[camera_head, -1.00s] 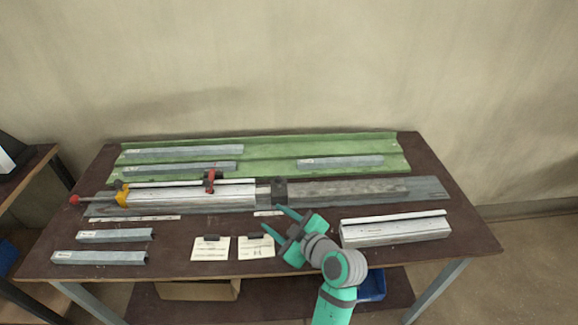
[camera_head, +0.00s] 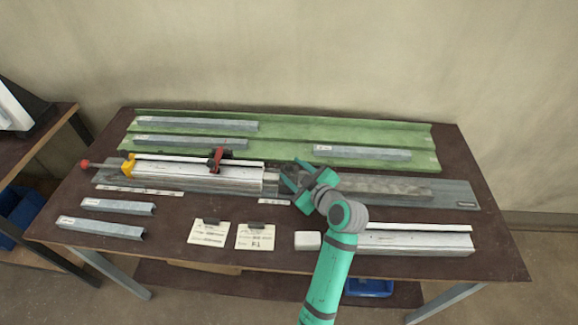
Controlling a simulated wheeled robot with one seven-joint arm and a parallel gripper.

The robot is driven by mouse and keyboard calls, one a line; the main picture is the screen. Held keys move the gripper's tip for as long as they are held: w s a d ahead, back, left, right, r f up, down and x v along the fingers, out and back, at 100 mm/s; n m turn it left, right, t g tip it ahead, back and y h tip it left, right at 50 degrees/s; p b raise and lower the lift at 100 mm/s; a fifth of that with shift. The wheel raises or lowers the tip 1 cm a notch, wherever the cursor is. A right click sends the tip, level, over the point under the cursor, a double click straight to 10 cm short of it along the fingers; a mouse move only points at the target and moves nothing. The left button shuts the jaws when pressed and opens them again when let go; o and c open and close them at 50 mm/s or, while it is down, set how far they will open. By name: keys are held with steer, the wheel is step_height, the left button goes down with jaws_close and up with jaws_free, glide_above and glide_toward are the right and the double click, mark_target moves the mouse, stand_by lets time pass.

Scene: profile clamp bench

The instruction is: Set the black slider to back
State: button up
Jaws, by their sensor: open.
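The black slider (camera_head: 287,176) sits on the long grey rail of the clamp bench, just right of the white profile. It is partly hidden by my gripper. My gripper (camera_head: 292,176) is open, with its teal fingers at the slider and overlapping it in the picture. I cannot tell whether the fingers touch it. The clamp bench (camera_head: 460,195) runs left to right across the table. The white profile (camera_head: 200,177) lies on its left half.
A red and black clamp (camera_head: 216,158) stands over the white profile; a yellow block (camera_head: 128,165) and red knob (camera_head: 84,163) are at its left end. A green tray (camera_head: 290,150) with grey profiles lies behind. Cards (camera_head: 210,233), a white block (camera_head: 308,241) and more profiles lie in front.

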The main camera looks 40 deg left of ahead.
mark_target(290, 168)
steer(key=shift+x, duration=1.8)
steer(key=shift+c, duration=0.5)
